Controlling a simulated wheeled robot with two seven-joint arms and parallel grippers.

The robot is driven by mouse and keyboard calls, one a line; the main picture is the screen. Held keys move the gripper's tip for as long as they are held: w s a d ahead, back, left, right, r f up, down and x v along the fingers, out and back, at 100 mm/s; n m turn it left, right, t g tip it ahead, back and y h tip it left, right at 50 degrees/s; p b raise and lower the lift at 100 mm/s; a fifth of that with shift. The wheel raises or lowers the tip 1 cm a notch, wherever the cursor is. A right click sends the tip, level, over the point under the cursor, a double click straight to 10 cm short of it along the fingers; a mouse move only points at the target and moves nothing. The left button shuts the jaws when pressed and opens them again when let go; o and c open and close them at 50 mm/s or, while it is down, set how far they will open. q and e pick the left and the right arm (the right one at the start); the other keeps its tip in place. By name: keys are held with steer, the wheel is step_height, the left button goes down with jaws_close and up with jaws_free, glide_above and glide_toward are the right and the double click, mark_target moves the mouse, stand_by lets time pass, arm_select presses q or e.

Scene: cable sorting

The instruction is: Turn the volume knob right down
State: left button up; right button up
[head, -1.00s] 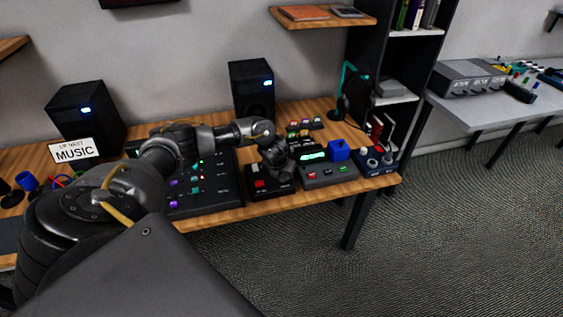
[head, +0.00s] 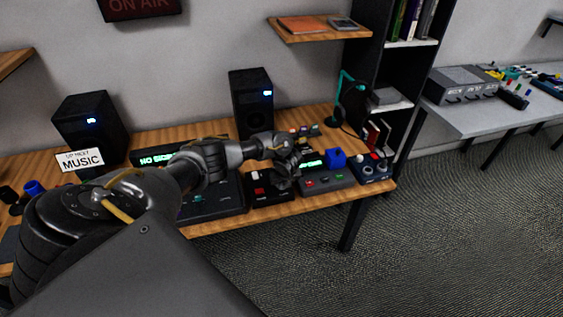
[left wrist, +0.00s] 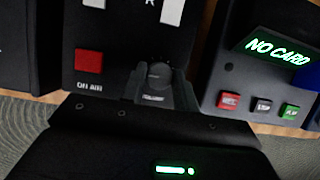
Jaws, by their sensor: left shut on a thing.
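The black volume knob (left wrist: 159,75) shows in the left wrist view on a black control box (left wrist: 120,50), beside a red ON AIR button (left wrist: 89,61). My left gripper (left wrist: 159,90) is shut on the knob, with one dark finger on each side of it. In the head view my left arm reaches over the desk and the gripper (head: 286,178) is down at the black box (head: 262,190). The knob is hidden there behind the gripper. Which way the knob points is too dark to tell. My right gripper is in neither view.
A grey recorder (left wrist: 268,75) with a green NO CARD display and several buttons stands close on the right. A dark mixer panel (head: 215,198) lies on the left. Two black speakers, one at the back (head: 252,104), stand on the wooden desk (head: 300,206).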

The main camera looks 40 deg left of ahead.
arm_select(q)
steer(key=shift+w+r, duration=0.1)
steer(key=shift+w, duration=0.1)
stand_by(0.3)
steer(key=o, duration=0.9)
steer(key=shift+d, duration=0.1)
steer(key=shift+o, duration=0.3)
steer(key=shift+s, duration=0.1)
steer(key=p+v, duration=0.3)
steer(key=v, duration=0.7)
steer(key=shift+d+r, duration=0.15)
steer(key=shift+r, duration=0.15)
steer(key=shift+f, duration=0.15)
